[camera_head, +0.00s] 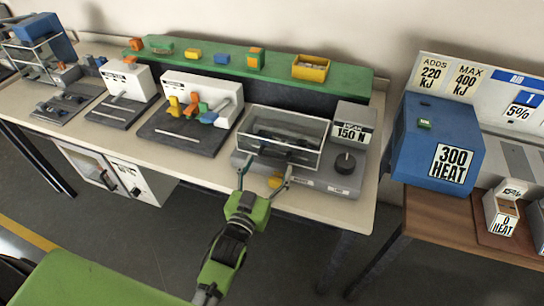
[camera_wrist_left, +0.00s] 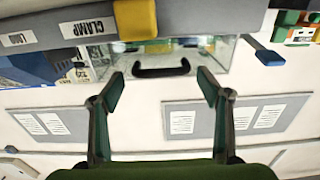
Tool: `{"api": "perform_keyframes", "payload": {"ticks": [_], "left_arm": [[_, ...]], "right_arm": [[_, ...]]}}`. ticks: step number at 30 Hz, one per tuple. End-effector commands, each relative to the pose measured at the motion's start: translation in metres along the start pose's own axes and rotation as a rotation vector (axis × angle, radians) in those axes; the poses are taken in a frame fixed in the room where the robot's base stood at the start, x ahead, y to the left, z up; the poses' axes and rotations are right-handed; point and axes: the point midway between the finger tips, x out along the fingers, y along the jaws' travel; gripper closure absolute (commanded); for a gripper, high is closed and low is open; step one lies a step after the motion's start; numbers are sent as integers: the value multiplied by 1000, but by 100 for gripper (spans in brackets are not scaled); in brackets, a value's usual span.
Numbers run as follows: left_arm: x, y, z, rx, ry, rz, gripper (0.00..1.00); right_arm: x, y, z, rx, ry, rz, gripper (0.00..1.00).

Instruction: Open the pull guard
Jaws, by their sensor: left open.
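The pull guard (camera_head: 283,125) is a clear box with a pale frame, sitting down over dark parts on the grey clamp machine (camera_head: 335,183). In the left wrist view, which looks upside down, its clear panel (camera_wrist_left: 212,58) shows with a black bar handle (camera_wrist_left: 160,70). My left gripper (camera_head: 270,167) is open in front of the guard, its two fingers spread. In the wrist view the left gripper (camera_wrist_left: 162,82) has the handle between and just beyond its fingertips. I see no clear contact. My right gripper is not in view.
A yellow button (camera_head: 275,180) sits on the machine's front, close to the fingers. A white station (camera_head: 203,95) with coloured levers stands left. The bench's front edge (camera_head: 330,213) is clear.

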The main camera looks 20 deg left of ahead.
Motion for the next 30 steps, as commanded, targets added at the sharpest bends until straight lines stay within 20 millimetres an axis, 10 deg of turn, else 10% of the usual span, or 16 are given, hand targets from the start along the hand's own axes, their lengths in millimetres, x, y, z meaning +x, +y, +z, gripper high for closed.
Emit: {"api": "perform_keyframes", "payload": {"ticks": [18,24,30], "left_arm": [[37,0,0,0,-1,-1,30],[37,0,0,0,-1,0,74],[38,0,-4,0,-10,1,74]], "right_arm": [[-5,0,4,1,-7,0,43],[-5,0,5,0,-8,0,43],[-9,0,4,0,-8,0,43]]}}
